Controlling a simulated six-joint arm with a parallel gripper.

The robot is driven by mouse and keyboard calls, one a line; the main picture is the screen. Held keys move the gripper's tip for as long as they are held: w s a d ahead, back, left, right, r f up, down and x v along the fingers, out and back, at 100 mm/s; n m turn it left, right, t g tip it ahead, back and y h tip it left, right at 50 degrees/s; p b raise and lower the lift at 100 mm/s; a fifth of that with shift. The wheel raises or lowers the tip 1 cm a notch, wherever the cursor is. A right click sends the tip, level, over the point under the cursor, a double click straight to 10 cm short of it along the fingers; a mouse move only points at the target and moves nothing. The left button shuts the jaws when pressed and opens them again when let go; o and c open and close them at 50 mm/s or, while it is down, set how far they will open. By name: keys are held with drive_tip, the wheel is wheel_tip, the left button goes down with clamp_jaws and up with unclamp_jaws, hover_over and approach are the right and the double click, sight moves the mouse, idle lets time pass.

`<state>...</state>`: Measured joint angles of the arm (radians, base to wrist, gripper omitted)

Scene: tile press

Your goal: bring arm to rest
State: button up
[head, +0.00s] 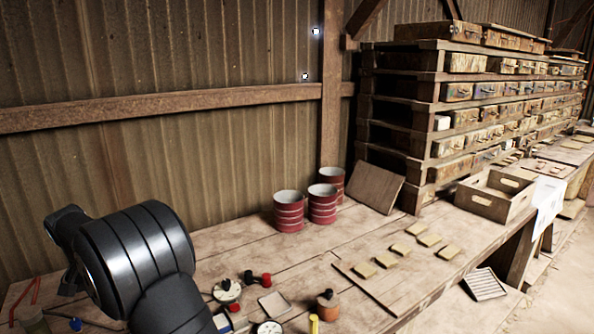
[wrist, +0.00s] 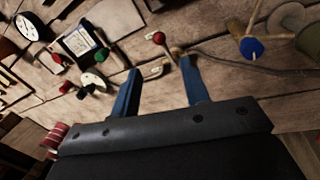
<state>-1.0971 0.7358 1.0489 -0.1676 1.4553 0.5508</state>
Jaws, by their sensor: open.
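My arm, with dark rounded links, shows at the lower left in the head view; its gripper is not clearly visible there. In the wrist view my gripper (wrist: 163,76) has its two blue fingers apart, with nothing held between them. Beyond the fingertips lies the wooden bench (wrist: 215,85), with a red-knobbed lever (wrist: 159,38) near them. I cannot tell how far the fingertips are from the bench.
Red drums (head: 289,211) stand by the wall. Several tan tiles (head: 388,261) lie on a board at the bench's middle. A wooden crate (head: 496,195) and a drawer rack (head: 440,120) are at the right. Gauges (head: 228,291) and small tools lie near my arm.

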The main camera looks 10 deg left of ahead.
drive_tip(key=f, duration=0.3)
drive_tip(key=d+f, duration=0.1)
drive_tip(key=f, duration=0.3)
drive_tip(key=w+f, duration=0.1)
drive_tip(key=f, duration=0.2)
drive_tip(key=shift+w+d+f, duration=0.1)
drive_tip(key=shift+d+f, duration=0.2)
drive_tip(key=shift+d, duration=0.05)
wheel_tip(320, 180, up, 17)
drive_tip(key=s+a, duration=0.2)
drive_tip(key=a, duration=0.1)
drive_tip(key=d+f, duration=0.1)
drive_tip(key=f, duration=0.4)
drive_tip(key=w+d+f, duration=0.1)
drive_tip(key=f, duration=0.5)
drive_tip(key=w+d+f, duration=0.1)
drive_tip(key=f, duration=0.5)
drive_tip(key=shift+d, duration=0.1)
drive_tip(key=shift+w+d+n, duration=0.2)
drive_tip(key=shift+w+n, duration=0.05)
drive_tip(key=shift+n, duration=0.35)
drive_tip(key=shift+w+d+n, duration=0.15)
drive_tip(key=shift+w+n, duration=0.05)
drive_tip(key=shift+n, duration=0.4)
